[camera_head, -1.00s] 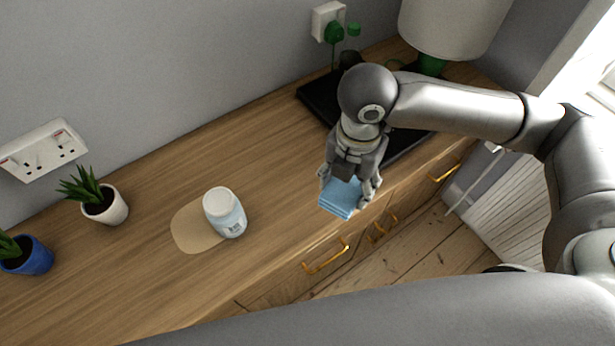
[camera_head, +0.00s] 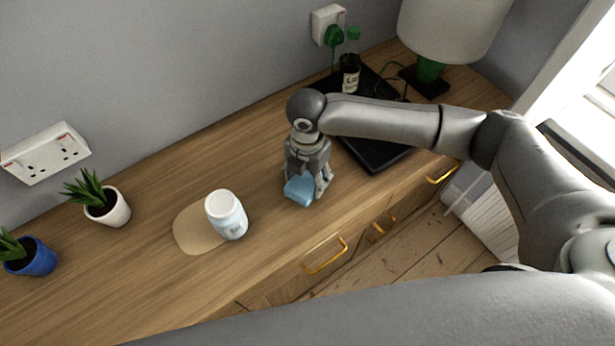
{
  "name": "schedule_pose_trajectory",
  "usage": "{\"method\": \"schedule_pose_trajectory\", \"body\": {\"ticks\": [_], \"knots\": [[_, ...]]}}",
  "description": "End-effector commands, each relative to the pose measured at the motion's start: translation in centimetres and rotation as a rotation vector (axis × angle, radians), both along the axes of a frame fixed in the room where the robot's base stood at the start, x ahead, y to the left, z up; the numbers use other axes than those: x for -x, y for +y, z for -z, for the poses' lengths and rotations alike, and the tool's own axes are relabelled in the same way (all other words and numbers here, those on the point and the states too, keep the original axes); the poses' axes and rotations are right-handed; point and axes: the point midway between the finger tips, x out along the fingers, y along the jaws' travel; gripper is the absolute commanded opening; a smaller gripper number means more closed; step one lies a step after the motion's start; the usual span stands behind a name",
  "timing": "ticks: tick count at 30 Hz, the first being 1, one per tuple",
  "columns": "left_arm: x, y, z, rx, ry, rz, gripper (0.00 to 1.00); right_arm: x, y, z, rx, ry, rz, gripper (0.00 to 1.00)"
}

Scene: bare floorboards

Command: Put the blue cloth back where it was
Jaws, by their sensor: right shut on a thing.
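The blue cloth (camera_head: 299,190) is a small folded light-blue piece. My right gripper (camera_head: 306,190) points down and is shut on it, over the wooden cabinet top (camera_head: 270,235). Whether the cloth touches the wood I cannot tell. The cloth is to the right of a white and pale-blue jar (camera_head: 227,215), with bare wood between them. Part of the cloth is hidden by the fingers. My left gripper does not show.
The jar stands at the edge of a round tan mat (camera_head: 192,230). A black tray (camera_head: 375,152) with a dark bottle (camera_head: 350,70) lies behind to the right, near a lamp (camera_head: 450,30). Potted plants (camera_head: 107,208) (camera_head: 32,258) stand left. The front middle is clear.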

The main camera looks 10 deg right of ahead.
Motion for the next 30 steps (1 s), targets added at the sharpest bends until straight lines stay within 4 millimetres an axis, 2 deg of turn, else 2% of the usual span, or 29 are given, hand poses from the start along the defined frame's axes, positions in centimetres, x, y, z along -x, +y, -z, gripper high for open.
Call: {"method": "schedule_pose_trajectory", "body": {"ticks": [3, 10, 11, 15, 26, 30], "knots": [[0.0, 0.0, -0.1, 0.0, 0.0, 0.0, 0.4, 0.0, 0.0, 1.1, 0.0, -0.001, 0.0, 0.39], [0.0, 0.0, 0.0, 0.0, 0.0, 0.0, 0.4, 0.0, 0.0, 1.1, 0.0, -0.001, 0.0, 0.39], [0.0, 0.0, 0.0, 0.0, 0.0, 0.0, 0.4, 0.0, 0.0, 1.1, 0.0, -0.001, 0.0, 0.61], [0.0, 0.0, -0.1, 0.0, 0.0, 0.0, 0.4, 0.0, 0.0, 1.1, -0.001, -0.002, 0.0, 0.79], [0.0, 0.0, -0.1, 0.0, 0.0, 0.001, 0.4, 0.0, 0.0, 0.9, -0.001, -0.002, 0.0, 0.8], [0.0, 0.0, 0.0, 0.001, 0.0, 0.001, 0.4, -0.1, 0.0, -0.4, -0.003, -0.004, 0.0, 0.8]]}}
